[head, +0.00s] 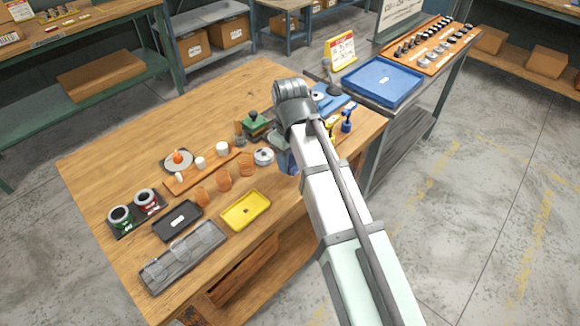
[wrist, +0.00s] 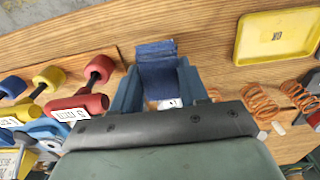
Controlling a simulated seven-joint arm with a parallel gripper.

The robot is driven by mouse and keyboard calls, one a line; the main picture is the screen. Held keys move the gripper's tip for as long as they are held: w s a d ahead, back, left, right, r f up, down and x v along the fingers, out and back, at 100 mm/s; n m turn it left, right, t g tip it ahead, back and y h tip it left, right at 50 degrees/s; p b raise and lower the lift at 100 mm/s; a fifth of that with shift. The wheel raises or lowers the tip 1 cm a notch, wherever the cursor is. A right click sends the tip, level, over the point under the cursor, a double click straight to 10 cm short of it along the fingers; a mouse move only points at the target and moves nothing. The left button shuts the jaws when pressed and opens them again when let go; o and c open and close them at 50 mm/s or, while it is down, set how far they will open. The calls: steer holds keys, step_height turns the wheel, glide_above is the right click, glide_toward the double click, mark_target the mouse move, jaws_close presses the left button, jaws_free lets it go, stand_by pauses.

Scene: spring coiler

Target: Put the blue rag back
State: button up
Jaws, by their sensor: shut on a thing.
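The blue rag (wrist: 156,62) is folded and hangs between the blue fingers of my gripper (wrist: 158,88) in the wrist view. My gripper is shut on it, and the rag's far end sticks out past the fingers over the wooden bench. In the head view, the rag (head: 287,163) shows as a dark blue patch below my gripper (head: 281,148), near the bench's front edge. My arm hides part of both. I cannot tell whether the rag touches the bench top.
Red-handled tools (wrist: 90,85) lie left of the rag in the wrist view. A yellow tray (head: 246,210), copper coils (head: 224,179) and a white spool (head: 264,156) are close by. A blue tray (head: 382,80) stands on the side table. The bench's back left is clear.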

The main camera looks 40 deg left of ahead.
mark_target(290, 168)
steer(key=shift+f, duration=1.75)
steer(key=shift+f, duration=0.15)
steer(key=o, duration=1)
step_height(290, 168, up, 12)
steer(key=shift+r, duration=0.15)
